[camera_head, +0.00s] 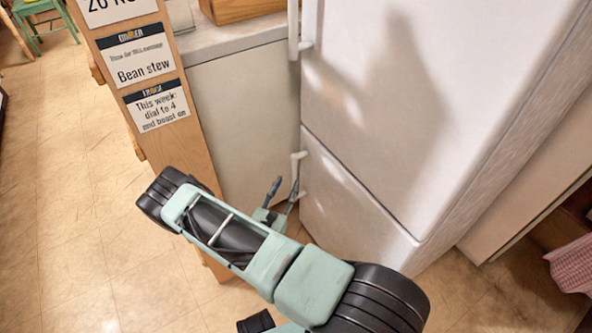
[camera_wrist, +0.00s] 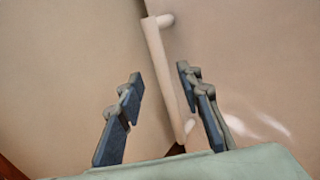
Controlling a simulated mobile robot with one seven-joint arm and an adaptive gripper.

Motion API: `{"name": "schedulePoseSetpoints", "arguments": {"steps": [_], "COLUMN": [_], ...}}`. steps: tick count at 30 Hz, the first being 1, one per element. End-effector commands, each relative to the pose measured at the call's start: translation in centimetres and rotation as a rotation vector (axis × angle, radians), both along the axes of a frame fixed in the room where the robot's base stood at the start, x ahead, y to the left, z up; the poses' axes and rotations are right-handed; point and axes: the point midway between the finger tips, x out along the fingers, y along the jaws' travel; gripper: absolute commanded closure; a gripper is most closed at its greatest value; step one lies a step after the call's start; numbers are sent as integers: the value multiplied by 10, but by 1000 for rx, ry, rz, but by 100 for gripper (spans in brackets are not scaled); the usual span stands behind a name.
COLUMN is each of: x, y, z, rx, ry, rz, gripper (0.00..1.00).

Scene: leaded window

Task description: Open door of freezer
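A white fridge-freezer has a tall upper door (camera_head: 385,100) and a shorter lower door (camera_head: 345,200). Both look shut. Which one is the freezer is not marked. The lower door has a white bar handle (camera_head: 297,168) near its upper left edge. In the wrist view this handle (camera_wrist: 166,75) runs upright between the fingers of my gripper (camera_wrist: 159,74). The fingers are apart, and I see no clear contact with the handle. In the head view my gripper (camera_head: 283,190) is at the handle's lower end, partly hiding it.
The upper door has its own handle (camera_head: 294,30). A pale cabinet (camera_head: 240,110) stands left of the fridge, beside a wooden board (camera_head: 150,90) with paper notes. Open floor (camera_head: 80,200) lies to the left. A pink checked cloth (camera_head: 572,265) hangs at right.

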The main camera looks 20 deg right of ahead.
Motion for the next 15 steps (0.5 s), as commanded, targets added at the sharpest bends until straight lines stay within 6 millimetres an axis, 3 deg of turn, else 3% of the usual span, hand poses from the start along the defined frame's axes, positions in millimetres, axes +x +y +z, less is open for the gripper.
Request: {"name": "schedulePoseSetpoints", "arguments": {"steps": [7,15], "x": [37,58], "y": [-32,-50], "z": [-1,0], "rx": [0,-1], "ry": [-4,-2], "rz": [-4,-3], "gripper": [67,67]}}
